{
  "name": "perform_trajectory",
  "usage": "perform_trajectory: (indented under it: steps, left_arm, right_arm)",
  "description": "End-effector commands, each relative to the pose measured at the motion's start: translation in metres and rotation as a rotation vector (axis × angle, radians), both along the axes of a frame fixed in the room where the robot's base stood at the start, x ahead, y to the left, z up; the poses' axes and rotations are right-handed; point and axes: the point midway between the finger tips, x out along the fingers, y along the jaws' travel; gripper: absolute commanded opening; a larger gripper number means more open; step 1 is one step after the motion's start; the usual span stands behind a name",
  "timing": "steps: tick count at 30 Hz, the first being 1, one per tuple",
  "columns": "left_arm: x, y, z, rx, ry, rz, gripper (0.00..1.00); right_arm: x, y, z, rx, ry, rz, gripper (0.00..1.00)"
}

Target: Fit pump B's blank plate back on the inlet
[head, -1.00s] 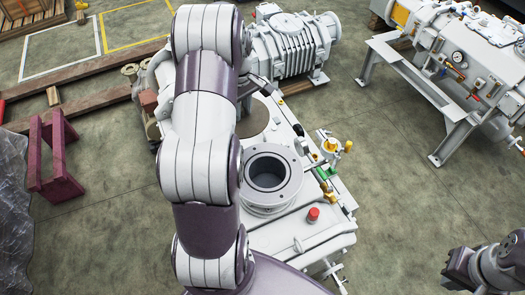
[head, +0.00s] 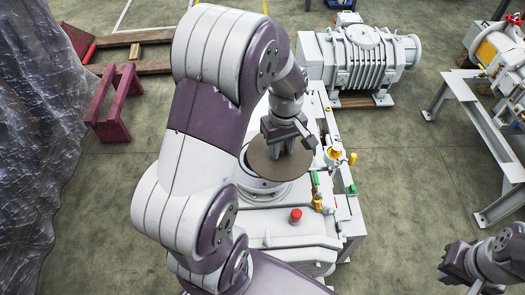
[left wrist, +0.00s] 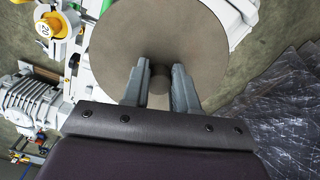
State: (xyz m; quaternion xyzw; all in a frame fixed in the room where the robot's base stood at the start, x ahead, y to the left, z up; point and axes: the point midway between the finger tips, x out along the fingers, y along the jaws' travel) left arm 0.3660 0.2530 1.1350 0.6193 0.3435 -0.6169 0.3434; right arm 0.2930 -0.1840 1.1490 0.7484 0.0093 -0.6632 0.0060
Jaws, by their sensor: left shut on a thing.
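The blank plate is a round brown-grey disc (head: 268,165) with a small central knob, which shows in the left wrist view (left wrist: 160,76). My left gripper (head: 284,146) is shut on this knob, with one finger on each side of it in the left wrist view (left wrist: 159,88). The plate hangs over pump B's white round inlet flange (head: 262,190) and hides its bore. The flange's near rim shows below the plate; I cannot tell how large the gap is. My right gripper (head: 452,262) is far off at the lower right; its jaw opening is unclear.
A red-capped fitting (head: 296,216) stands on the pump's near deck. Green and yellow valves (head: 335,155) line its right side. A ribbed grey pump (head: 360,55) stands behind, and a white frame (head: 475,130) stands at right. The floor between is clear.

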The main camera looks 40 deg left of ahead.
Motion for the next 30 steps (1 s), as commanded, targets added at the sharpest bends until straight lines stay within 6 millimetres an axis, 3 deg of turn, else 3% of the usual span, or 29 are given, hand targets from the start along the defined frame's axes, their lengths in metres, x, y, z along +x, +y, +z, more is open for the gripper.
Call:
perform_trajectory:
  steps: [3,9,18,30]
  left_arm:
    - [0.008,0.034,-0.016,-0.001,0.004,0.007,0.0]
    - [0.017,0.066,-0.038,0.0,0.0,0.002,0.0]
    - [0.018,0.069,-0.08,0.0,0.0,-0.001,0.0]
    - [0.018,0.069,-0.087,0.0,-0.001,-0.001,0.0]
  right_arm:
    - [0.0,0.0,0.016,0.0,0.0,0.0,0.0]
    - [0.0,0.0,0.024,0.0,0.0,0.0,0.0]
    - [0.0,0.0,0.039,0.0,0.0,0.0,0.0]
    - [0.0,0.0,0.034,0.0,0.0,0.0,0.0]
